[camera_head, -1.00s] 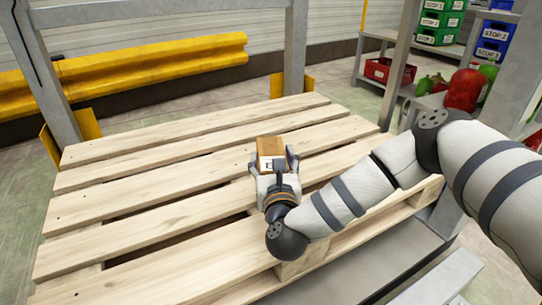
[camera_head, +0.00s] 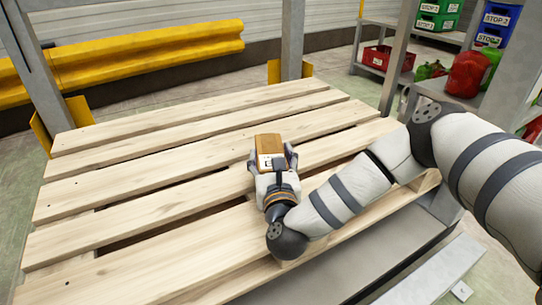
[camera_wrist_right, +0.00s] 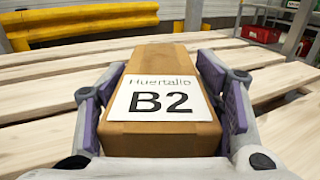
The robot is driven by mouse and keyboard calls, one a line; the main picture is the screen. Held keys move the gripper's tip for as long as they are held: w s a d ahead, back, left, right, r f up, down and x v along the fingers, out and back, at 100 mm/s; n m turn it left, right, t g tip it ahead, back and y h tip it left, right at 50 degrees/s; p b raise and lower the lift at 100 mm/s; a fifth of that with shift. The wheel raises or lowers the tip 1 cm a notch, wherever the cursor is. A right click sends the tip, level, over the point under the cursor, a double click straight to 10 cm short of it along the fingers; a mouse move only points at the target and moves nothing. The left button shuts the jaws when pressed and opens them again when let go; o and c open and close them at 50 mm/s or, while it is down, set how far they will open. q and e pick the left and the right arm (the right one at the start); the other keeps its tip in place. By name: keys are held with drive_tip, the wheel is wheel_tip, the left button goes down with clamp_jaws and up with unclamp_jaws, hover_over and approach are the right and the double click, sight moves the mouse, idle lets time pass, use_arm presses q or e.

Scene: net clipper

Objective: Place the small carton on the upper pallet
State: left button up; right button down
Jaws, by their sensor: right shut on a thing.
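The small carton (camera_head: 269,144) is brown with a white label. In the right wrist view the carton (camera_wrist_right: 155,135) fills the middle, and its label reads "Huertallo B2". My right gripper (camera_head: 272,160) is shut on it, with a purple-padded finger on each side. The wooden pallet (camera_head: 150,205) lies under the carton and the gripper. I cannot tell whether the carton touches the slats or is held just above them. My left gripper is not in view.
Grey posts (camera_head: 292,40) stand at the pallet's far corners, with a yellow barrier (camera_head: 140,62) behind. Shelving at the right holds a red crate (camera_head: 388,60), green and blue bins and red containers. The pallet's left side is bare.

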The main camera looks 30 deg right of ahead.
drive_tip(key=shift+f, duration=0.25)
drive_tip(key=shift+c, duration=1.9)
unclamp_jaws()
drive_tip(key=shift+f, duration=0.1)
drive_tip(key=v, duration=1.2)
